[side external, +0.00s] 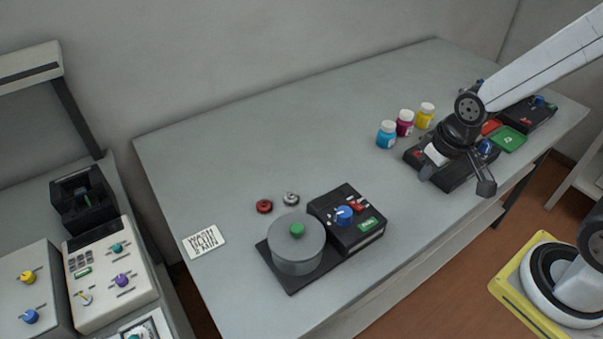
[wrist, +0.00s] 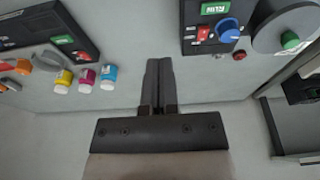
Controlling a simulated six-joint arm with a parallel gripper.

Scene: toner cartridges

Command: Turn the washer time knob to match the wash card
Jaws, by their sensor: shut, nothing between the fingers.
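The washer is a grey drum (side external: 297,246) with a green lid knob beside a black control box (side external: 350,236). A blue knob (side external: 344,215) sits on the box, near red parts and a green label (side external: 368,225). The blue knob (wrist: 230,31) is at upper right in the wrist view; its pointer setting is too small to read. The white wash card (side external: 204,241) lies at left with dark lettering, seen turned and hard to read. My gripper (wrist: 159,63) is shut and empty, above the table and apart from the washer. In the side view it is at right, over another black device.
Blue, magenta and yellow bottles (side external: 405,123) stand near the black device (side external: 445,170). A red piece (side external: 264,206) and a grey piece (side external: 291,198) lie behind the washer. A green tray (side external: 509,138) is far right. The middle of the table is clear.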

